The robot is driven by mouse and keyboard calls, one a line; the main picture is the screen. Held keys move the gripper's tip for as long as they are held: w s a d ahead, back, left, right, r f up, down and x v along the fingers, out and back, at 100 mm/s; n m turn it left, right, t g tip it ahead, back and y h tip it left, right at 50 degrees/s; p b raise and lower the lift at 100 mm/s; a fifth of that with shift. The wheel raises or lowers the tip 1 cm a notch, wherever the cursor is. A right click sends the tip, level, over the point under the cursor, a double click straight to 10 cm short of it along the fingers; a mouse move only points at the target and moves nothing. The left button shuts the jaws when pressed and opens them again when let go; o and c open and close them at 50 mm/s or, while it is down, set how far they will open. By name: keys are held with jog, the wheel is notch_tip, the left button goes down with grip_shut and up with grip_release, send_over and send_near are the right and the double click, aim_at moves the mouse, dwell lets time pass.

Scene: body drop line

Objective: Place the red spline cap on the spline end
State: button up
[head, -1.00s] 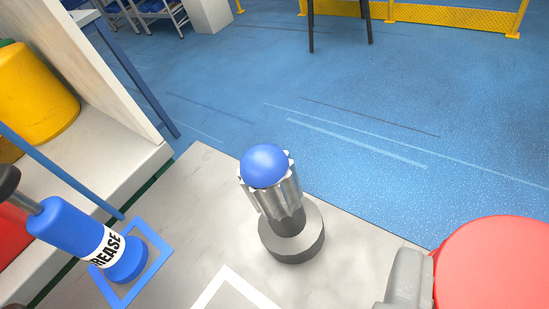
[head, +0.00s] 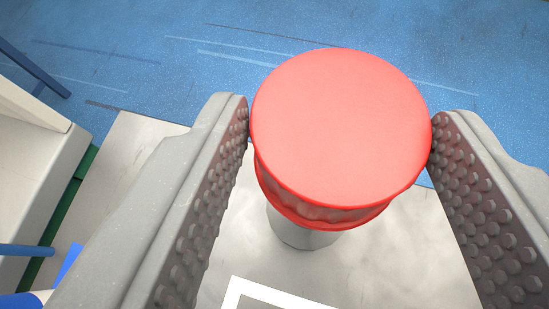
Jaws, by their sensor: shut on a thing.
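The red spline cap (head: 340,125) is a round, flat-topped cap held between the two studded fingers of my gripper (head: 341,135) in the head view. The fingers touch it on its left and right sides. The spline end is hidden behind the cap. Only part of its grey round base (head: 300,236) shows below the cap's lower rim. The cap is in line with the spline from this view. I cannot tell whether it touches the spline or hangs above it.
The grey bench top (head: 125,150) lies under the spline, with a white outlined square (head: 275,294) in front. A blue outlined marking (head: 68,262) and part of the blue grease tool (head: 22,300) are at the lower left. A pale shelf (head: 35,160) stands at the left. Blue floor lies beyond.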

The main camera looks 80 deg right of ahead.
aim_at(322, 223)
jog(key=shift+w+f, duration=0.1)
jog(key=shift+f, duration=1.7)
jog(key=shift+f+b, duration=0.15)
jog(key=shift+b, duration=0.3)
jog(key=o, duration=0.9)
jog(key=shift+r+p, duration=0.25)
jog(key=shift+p, duration=0.1)
jog(key=v, duration=1.2)
jog(key=shift+f, duration=0.1)
